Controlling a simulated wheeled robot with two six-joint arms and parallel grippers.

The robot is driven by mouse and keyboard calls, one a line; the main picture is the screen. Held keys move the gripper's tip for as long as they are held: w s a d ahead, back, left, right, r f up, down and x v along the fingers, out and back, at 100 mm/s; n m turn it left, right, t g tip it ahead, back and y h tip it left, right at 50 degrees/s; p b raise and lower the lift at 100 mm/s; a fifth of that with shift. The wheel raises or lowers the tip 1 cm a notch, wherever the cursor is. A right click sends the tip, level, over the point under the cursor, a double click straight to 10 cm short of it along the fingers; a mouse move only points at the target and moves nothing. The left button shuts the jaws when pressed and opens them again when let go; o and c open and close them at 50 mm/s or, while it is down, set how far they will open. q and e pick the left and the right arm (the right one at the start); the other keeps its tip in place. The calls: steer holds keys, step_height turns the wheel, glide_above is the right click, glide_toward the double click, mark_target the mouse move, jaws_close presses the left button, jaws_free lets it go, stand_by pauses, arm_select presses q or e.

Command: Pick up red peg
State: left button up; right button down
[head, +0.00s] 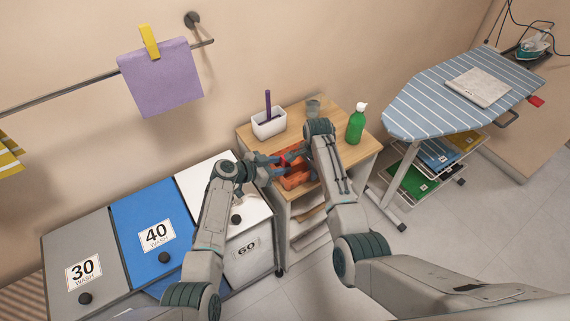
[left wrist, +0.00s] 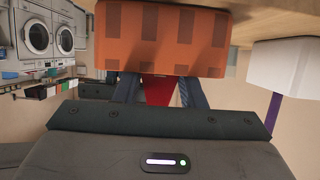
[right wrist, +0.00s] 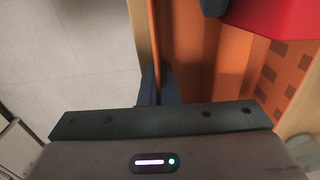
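The red peg (right wrist: 280,15) is a small solid red piece above the orange basket (left wrist: 165,40). My left gripper (head: 275,160) is at the basket's left side. In the left wrist view the red peg (left wrist: 158,88) fills the gap between my left fingers, which look shut on it. The peg also shows in the head view (head: 283,160), partly hidden by the grippers. My right gripper (right wrist: 159,82) points down at the basket edge; its fingers are close together, one each side of the orange wall, and look shut on it.
The wooden table (head: 341,115) also bears a white box (head: 268,124) with a purple stick, a grey cup (head: 313,107) and a green bottle (head: 356,125). Wash bins (head: 150,225) stand left; an ironing board (head: 430,100) stands right.

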arm_select(q)
steer(key=shift+r, duration=0.1)
step_height(320, 180, up, 10)
stand_by(0.5)
arm_select(e)
steer(key=c, duration=1.6)
jaws_free()
steer(key=shift+r, duration=0.15)
step_height(320, 180, up, 12)
steer(key=shift+f, duration=0.15)
